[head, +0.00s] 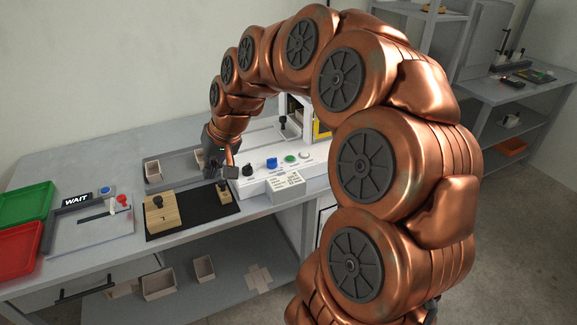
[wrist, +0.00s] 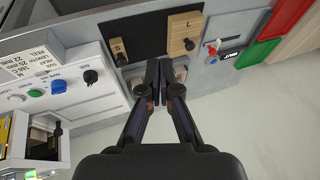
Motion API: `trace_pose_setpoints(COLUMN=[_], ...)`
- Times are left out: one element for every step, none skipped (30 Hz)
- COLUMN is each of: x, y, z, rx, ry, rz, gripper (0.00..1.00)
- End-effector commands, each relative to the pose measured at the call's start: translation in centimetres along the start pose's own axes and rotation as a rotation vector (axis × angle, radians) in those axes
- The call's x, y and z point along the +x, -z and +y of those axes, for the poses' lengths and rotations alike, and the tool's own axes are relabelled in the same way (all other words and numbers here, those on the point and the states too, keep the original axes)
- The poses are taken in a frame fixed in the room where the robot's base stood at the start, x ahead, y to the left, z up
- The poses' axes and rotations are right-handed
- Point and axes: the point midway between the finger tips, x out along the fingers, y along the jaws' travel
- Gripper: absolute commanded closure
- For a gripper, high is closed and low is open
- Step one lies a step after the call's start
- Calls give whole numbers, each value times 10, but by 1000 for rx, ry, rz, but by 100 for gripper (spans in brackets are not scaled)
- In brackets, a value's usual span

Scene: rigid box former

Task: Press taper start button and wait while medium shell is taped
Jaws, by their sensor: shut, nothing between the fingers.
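The taper's white control panel (head: 255,186) carries a black knob (head: 247,170), a blue button (head: 271,164), a green button (head: 290,158) and a pale button (head: 305,154). The wrist view shows the same green button (wrist: 31,86) and blue button (wrist: 59,87) at left. My gripper (head: 226,172) is shut and empty, left of the knob and apart from the buttons; in the wrist view its fingertips (wrist: 158,68) meet over the grey tray. The taper's opening (wrist: 42,135) is partly in view. I cannot tell which shell is the medium one.
A settings card (head: 286,183) stands at the panel's front. A black mat (head: 190,217) holds wooden blocks marked L (head: 161,211) and S (head: 224,190). Behind, a grey tray (head: 180,177) holds small shells. A WAIT sign (head: 76,200), green tray (head: 25,203) and red tray (head: 18,244) are left.

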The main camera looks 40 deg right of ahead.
Motion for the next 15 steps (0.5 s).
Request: trace_pose_setpoints(x=[12,15,18,21,22,24,26,28,29,30,31,31,31,31,31], y=[23,36,53,65,77,92,102,111,122,131,139,148,153,158,163], z=[19,30,44,56,68,86,100,113,132,147,162,182,196,209,226], rx=[49,75,109,135,160,194,220,245,278,303,327,357,379,399,425], ry=[12,17,22,26,28,29,28,28,27,24,20,15,11,7,0], rz=[44,71,104,130,157,193,218,241,272,296,321,352,372,391,414], gripper=[100,100,100,100,100,100,100,100,100,100,100,100,100,100,100])
